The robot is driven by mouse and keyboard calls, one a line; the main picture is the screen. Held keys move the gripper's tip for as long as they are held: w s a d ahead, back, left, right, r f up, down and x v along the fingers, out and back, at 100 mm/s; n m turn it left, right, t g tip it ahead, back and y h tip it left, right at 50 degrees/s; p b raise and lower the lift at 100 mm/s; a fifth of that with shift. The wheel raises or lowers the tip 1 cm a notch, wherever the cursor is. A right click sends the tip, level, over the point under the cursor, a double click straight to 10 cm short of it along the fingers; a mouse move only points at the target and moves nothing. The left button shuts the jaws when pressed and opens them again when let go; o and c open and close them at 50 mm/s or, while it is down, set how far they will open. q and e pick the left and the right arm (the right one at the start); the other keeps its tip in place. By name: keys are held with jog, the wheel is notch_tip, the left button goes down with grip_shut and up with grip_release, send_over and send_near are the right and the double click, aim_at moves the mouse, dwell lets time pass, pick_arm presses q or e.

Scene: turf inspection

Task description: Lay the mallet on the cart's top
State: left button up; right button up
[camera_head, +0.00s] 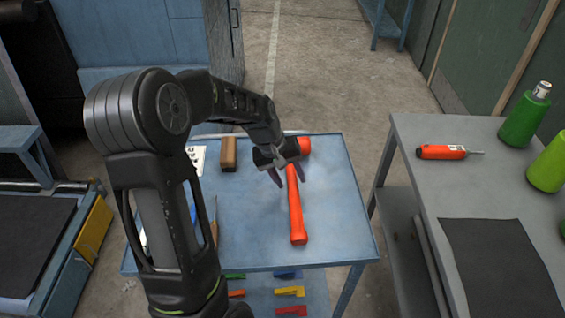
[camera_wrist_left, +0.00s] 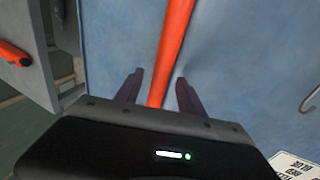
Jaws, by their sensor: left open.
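The orange-red mallet (camera_head: 297,215) lies on the blue top of the cart (camera_head: 345,205), its handle toward me and its head end partly hidden behind my gripper. My left gripper (camera_head: 288,181) is over the handle near the head, open. In the left wrist view the mallet's handle (camera_wrist_left: 173,45) runs between the two open fingers (camera_wrist_left: 160,82), with a gap on each side; the head is not visible there. I cannot tell how far the fingertips are above the cart top. My right gripper is not in view.
A brown block (camera_head: 229,154) and a printed sheet (camera_head: 196,157) lie at the cart's back left. Coloured items sit on its lower shelf. The grey table (camera_head: 405,135) at right holds an orange-handled tool (camera_head: 441,152), green bottles (camera_head: 524,118) and a black mat (camera_head: 500,265). The cart's right side is clear.

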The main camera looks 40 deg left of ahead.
pick_arm(q)
jog(key=b+v, duration=0.1)
jog(key=v, duration=1)
jog(key=shift+d, duration=0.1)
